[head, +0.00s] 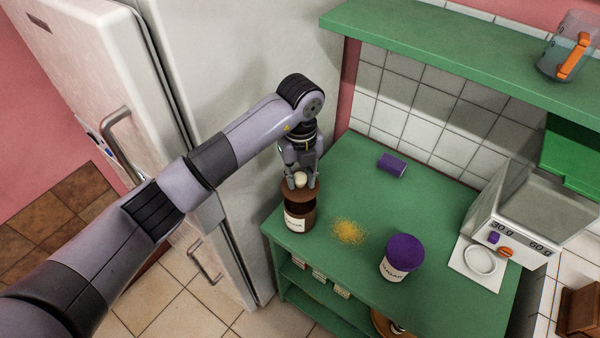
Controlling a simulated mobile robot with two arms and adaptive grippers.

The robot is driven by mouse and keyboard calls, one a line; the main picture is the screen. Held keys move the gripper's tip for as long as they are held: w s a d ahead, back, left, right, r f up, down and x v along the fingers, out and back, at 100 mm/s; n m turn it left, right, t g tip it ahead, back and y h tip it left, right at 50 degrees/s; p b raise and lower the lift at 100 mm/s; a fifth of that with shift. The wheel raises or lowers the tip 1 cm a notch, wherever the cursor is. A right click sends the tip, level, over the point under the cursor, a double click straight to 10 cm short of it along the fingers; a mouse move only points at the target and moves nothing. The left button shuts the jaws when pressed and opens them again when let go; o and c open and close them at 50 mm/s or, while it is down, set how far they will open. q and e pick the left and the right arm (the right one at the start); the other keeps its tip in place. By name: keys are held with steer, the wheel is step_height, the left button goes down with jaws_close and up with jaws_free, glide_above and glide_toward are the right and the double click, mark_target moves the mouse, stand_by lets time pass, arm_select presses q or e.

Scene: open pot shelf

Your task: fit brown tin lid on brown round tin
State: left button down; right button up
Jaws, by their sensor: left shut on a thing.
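The brown round tin (298,222), with a pale label, stands upright at the left corner of the green counter. My left gripper (300,181) points down above it, shut on the pale knob of the brown tin lid (290,194). The lid is over the tin's mouth. A dark part of the tin's inside shows below the lid's near edge, so the lid looks raised above the rim. The gripper fingers hide part of the lid. My right gripper is not in view.
A labelled tin with a purple lid (404,248) stands right of a yellow crumb patch (347,232) on the green counter (368,205). A purple cylinder (392,165) lies farther back. A scale (497,228) is at right. The green shelf (450,45) overhangs the back.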

mark_target(300, 189)
arm_select(q)
steer(key=shift+f+b, duration=1.45)
steer(key=shift+f, duration=0.9)
steer(key=shift+f+b, duration=0.5)
steer(key=shift+f, duration=0.1)
steer(key=shift+f, duration=0.35)
steer(key=c, duration=1.2)
jaws_free()
step_height(300, 189, up, 12)
steer(key=shift+f, duration=0.1)
